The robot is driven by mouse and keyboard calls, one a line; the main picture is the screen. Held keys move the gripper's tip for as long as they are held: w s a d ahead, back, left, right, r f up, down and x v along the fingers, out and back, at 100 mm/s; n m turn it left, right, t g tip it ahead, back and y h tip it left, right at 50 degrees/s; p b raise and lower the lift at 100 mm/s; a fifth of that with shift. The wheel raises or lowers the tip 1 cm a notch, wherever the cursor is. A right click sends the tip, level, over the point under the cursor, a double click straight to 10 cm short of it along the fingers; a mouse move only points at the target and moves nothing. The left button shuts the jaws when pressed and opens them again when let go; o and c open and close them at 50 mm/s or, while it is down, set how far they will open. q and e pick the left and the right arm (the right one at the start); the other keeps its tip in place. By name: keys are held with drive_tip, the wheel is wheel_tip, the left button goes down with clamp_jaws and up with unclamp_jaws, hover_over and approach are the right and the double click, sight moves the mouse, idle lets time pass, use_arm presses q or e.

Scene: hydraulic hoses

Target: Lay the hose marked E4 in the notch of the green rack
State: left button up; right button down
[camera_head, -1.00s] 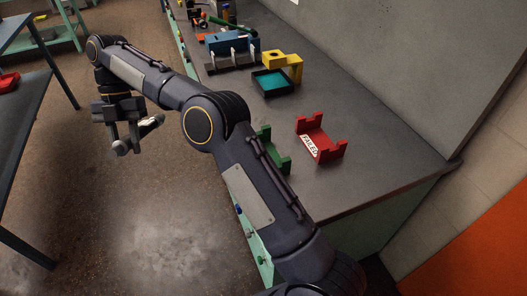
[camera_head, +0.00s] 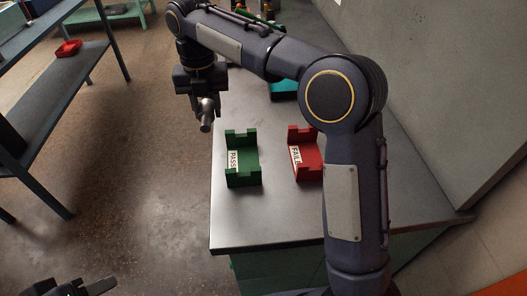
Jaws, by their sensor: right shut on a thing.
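The green rack (camera_head: 243,176) stands near the left edge of the bench, with a white PASS label on its left side and notches in its upright ends. My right gripper (camera_head: 204,98) is up and to the left of the rack, beside the bench's left edge. It is shut on a hose (camera_head: 206,118), of which a grey metal end shows pointing down toward the camera. Most of the hose is hidden by the gripper, and no E4 mark can be read. Part of my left gripper (camera_head: 82,289) shows at the bottom left, cut off by the frame; its opening is unclear.
A red rack (camera_head: 307,160) marked FAIL stands just right of the green one, partly behind my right arm. A teal tray (camera_head: 284,90) lies behind them. The bench (camera_head: 265,222) is clear in front of the racks. A shelf with a red bin (camera_head: 67,48) is at the left.

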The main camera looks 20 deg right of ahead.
drive_tip(key=shift+s+d, duration=0.1)
drive_tip(key=shift+d, duration=0.2)
drive_tip(key=shift+s+d+f, duration=0.1)
drive_tip(key=shift+s+d, duration=0.1)
drive_tip(key=shift+s, duration=0.05)
drive_tip(key=s+f, duration=0.1)
drive_tip(key=s, duration=0.2)
drive_tip(key=s+d+f+b, duration=0.1)
drive_tip(key=s, duration=0.2)
drive_tip(key=s+f+b, duration=0.1)
drive_tip(key=s+f, duration=0.1)
drive_tip(key=shift+s+d, duration=0.35)
drive_tip(key=shift+s, duration=0.05)
drive_tip(key=s+f, duration=0.1)
drive_tip(key=s+f+b, duration=0.1)
drive_tip(key=f, duration=0.1)
drive_tip(key=s+f, duration=0.2)
drive_tip(key=shift+d, duration=0.4)
drive_tip(key=shift+s+f+b, duration=0.2)
drive_tip(key=shift+f+b, duration=0.3)
drive_tip(key=shift+f, duration=1.4)
drive_tip(key=c, duration=1)
unclamp_jaws()
use_arm(q)
drive_tip(key=f, duration=0.4)
drive_tip(key=shift+s+d, duration=0.1)
drive_tip(key=shift+d, duration=0.3)
